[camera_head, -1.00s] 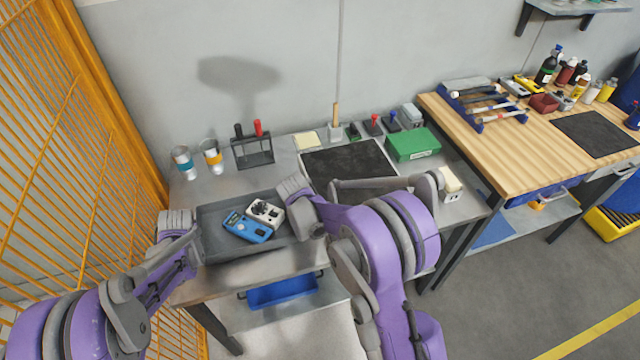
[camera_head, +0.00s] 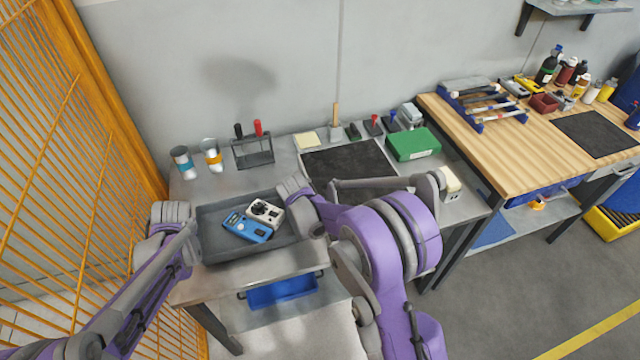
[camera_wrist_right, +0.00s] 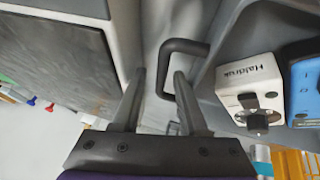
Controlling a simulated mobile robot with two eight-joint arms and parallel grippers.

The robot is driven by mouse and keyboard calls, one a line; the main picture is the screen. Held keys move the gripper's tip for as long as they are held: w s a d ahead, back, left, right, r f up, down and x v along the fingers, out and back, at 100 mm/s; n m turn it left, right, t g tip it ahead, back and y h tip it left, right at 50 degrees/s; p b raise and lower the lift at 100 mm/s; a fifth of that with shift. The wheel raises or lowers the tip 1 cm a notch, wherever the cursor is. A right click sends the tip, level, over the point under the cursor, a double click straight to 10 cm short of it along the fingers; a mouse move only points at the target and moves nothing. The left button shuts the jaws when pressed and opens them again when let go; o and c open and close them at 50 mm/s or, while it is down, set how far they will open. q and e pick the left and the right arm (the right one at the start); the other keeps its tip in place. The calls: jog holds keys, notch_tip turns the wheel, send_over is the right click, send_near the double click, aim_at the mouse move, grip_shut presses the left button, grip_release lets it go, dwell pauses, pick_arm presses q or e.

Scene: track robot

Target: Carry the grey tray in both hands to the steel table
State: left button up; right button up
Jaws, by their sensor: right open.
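The grey tray (camera_head: 215,249) is at the left end of the steel-topped table (camera_head: 205,290), near its front edge. In it lie a blue handheld device (camera_head: 247,228) and a white one (camera_head: 265,211) with a dial. My right gripper (camera_wrist_right: 160,75) is open at the tray's right side. In the right wrist view, the dark tray handle (camera_wrist_right: 185,44) reaches between its two fingers, which are apart. In the head view its fingers are hidden behind the wrist. My left gripper (camera_head: 176,238) is at the tray's left side, its fingers hard to make out.
Two cups (camera_head: 183,162) and a rack with red and black handles (camera_head: 253,151) stand behind the tray. A black mat (camera_head: 345,160) and green box (camera_head: 413,144) are to the right. A wooden bench (camera_head: 500,140) adjoins on the right; an orange mesh fence (camera_head: 60,130) is close on the left.

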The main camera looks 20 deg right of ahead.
jog(key=v, duration=1.2)
jog(key=shift+f, duration=0.1)
pick_arm(q)
jog(key=s+a+r+h, duration=0.1)
jog(key=s+r, duration=0.3)
jog(key=s, duration=0.4)
jog(key=s+a+r, duration=0.1)
jog(key=s+r, duration=0.3)
jog(key=s, duration=0.4)
jog(key=s+f+n+h, duration=0.1)
jog(key=s+f, duration=0.1)
jog(key=s, duration=1.1)
jog(key=shift+s+d, duration=0.2)
jog(key=shift+s, duration=0.1)
pick_arm(e)
jog(key=s+d+r+y, duration=0.1)
jog(key=s, duration=1.3)
jog(key=s+d+r+y, duration=0.1)
jog(key=s, duration=1.3)
jog(key=shift+r+y, duration=0.3)
